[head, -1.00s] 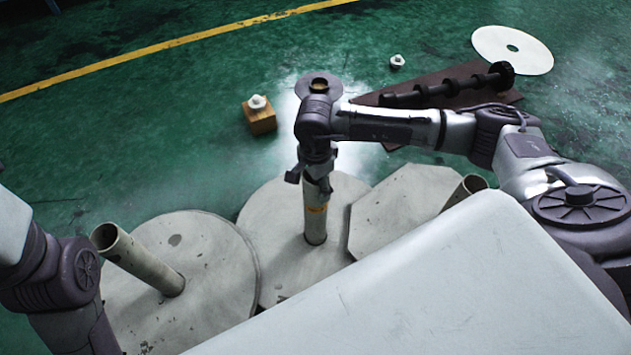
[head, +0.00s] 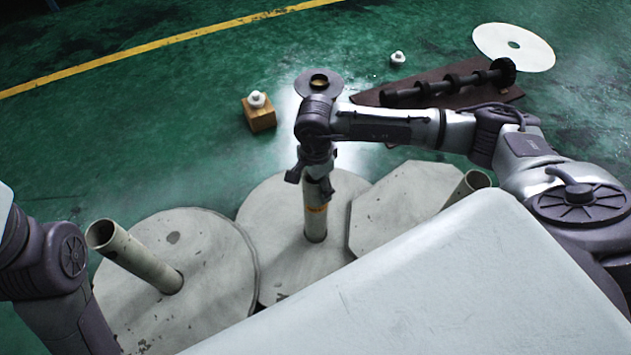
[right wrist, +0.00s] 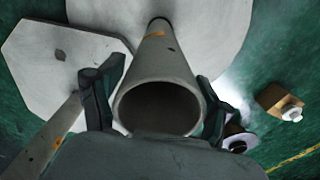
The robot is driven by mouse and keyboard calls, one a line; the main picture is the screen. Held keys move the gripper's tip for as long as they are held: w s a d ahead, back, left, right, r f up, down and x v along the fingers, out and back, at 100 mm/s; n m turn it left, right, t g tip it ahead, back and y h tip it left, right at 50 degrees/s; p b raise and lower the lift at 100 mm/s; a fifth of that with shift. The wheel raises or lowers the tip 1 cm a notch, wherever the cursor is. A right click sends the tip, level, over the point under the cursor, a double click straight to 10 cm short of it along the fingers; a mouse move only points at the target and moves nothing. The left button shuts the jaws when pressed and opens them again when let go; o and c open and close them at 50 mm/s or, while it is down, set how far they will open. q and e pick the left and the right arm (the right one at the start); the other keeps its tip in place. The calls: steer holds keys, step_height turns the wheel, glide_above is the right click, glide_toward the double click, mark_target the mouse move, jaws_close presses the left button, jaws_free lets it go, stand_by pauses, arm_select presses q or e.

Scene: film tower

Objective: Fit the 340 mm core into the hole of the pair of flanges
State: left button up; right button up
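A grey tubular core (head: 315,220) with an orange band stands upright at the middle round plate (head: 275,225). My right gripper (head: 311,178) is over its upper end. In the right wrist view, the core's open end (right wrist: 158,107) lies between the two fingers of that gripper (right wrist: 163,95); I cannot tell whether both press on it. Nothing marks which tube is 340 mm or which discs are the pair of flanges. My left gripper is out of view.
A grey disc with a brassy centre hole (head: 301,84) lies on the floor beyond my right gripper. A wooden block with a white knob (head: 262,119) is left of it. A dark shaft (head: 440,88) on a board and a white holed disc (head: 490,45) lie back right.

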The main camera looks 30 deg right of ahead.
steer(key=shift+o, duration=0.7)
step_height(320, 180, up, 12)
stand_by(0.4)
